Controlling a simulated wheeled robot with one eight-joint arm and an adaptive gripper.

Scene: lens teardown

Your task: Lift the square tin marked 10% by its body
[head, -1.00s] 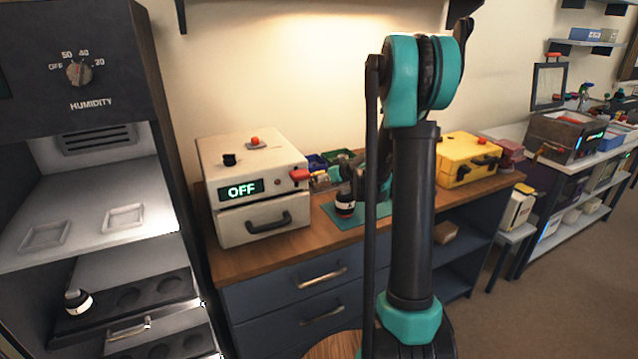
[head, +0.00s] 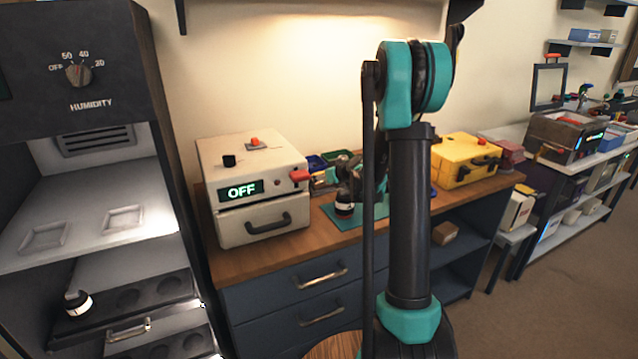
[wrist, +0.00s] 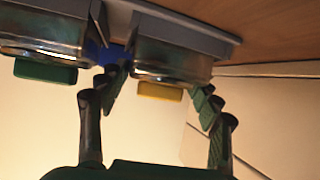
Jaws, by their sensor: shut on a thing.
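In the wrist view, a square metal tin (wrist: 172,62) with a yellow tab (wrist: 160,91) is between the two fingers of my gripper (wrist: 162,88), which is shut on it. The tin is against a grey holder (wrist: 190,25) by the wooden surface. A second similar tin (wrist: 45,32) with a green tab (wrist: 45,71) is to its left. No 10% mark can be read on either tin. In the head view, my arm hides much of the work area, and neither tin can be made out clearly.
In the head view, a white box reading OFF (head: 250,185) stands on the wooden bench (head: 265,258). A yellow case (head: 467,160) stands at right.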

